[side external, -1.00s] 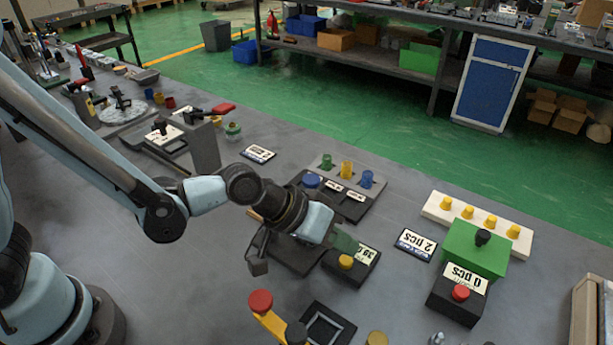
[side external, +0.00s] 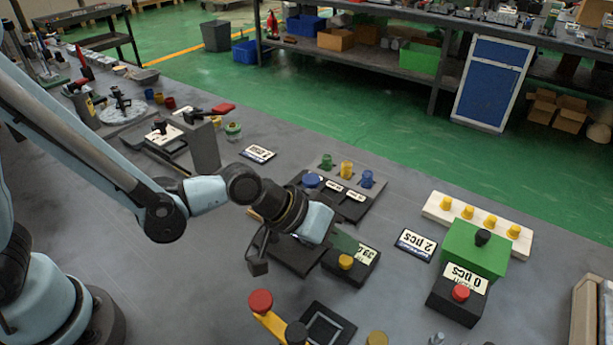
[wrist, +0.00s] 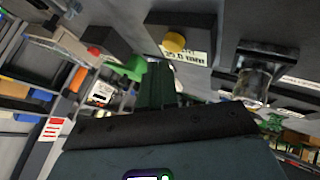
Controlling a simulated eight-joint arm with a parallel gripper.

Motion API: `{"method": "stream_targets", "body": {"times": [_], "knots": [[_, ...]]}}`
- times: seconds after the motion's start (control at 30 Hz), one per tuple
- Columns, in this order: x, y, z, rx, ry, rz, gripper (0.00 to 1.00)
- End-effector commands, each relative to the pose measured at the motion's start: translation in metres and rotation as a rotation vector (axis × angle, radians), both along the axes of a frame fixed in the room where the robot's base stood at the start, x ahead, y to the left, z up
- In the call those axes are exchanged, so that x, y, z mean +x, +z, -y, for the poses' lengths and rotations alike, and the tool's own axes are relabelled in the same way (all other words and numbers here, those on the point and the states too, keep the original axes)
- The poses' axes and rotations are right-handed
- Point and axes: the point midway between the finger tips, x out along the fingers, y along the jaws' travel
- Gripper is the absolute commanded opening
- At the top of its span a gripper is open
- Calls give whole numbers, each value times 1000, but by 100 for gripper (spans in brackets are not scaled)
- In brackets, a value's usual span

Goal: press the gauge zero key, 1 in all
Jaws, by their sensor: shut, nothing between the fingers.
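The gauge (side external: 358,270) is a dark box with a white reading label and a yellow key (side external: 345,262) on top. In the wrist view, the gauge (wrist: 190,27) appears at the top centre with its yellow key (wrist: 174,42) and its label in mm. My gripper (side external: 348,244) has green fingers and is shut and empty. In the side view its tips are just behind the key and cover part of the label. In the wrist view the gripper (wrist: 158,72) points at the gauge, below the key in the picture. I see no contact with the key.
A green box with a black knob (side external: 483,238) and a counter with a red button (side external: 460,293) stand to the right. A red-topped yellow handle (side external: 261,302) is in front. A block with coloured knobs (side external: 346,169) is behind. A glassy cylinder (wrist: 254,86) is near my fingers.

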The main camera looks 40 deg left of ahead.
Motion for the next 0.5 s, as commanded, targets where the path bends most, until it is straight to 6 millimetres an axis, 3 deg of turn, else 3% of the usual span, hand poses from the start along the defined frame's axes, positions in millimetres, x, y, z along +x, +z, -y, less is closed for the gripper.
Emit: {"method": "stream_targets", "body": {"times": [0.5], "knots": [[0, -9, 0, 0, 0, 0, 0]]}}
